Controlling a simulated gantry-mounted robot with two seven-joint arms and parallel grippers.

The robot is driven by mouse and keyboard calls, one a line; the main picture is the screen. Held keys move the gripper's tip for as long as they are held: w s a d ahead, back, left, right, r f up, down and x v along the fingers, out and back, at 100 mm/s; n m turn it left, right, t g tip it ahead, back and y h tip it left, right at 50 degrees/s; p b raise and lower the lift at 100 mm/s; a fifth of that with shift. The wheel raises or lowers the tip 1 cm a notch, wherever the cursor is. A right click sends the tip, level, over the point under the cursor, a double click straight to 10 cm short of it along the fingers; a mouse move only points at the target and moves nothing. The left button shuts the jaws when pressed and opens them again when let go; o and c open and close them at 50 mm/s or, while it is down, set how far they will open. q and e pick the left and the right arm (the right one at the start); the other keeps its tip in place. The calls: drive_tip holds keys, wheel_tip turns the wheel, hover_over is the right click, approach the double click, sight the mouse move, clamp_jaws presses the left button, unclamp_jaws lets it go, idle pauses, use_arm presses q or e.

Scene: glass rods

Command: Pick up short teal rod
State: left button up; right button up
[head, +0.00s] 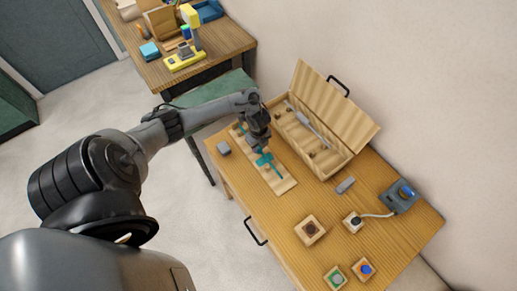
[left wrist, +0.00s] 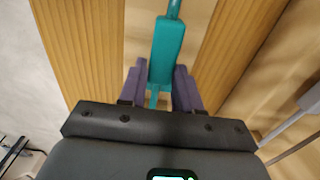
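A teal piece (head: 264,159) with a block-like thick part and a thin rod lies over a pale wooden board (head: 287,186) on the table. In the left wrist view its teal block (left wrist: 168,50) sits between and just beyond my left gripper's purple fingers (left wrist: 160,88). In the head view my left gripper (head: 262,148) points down at it. Whether the fingers touch the piece or stand slightly apart cannot be told. Another bit of teal (head: 241,127) shows at the board's far end, partly hidden by my arm. My right gripper is out of view.
An open wooden box (head: 343,165) with a raised lid and a grey tool inside stands just right of the board.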

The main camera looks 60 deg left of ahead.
use_arm(q)
clamp_jaws()
drive_tip(key=shift+r, duration=0.1)
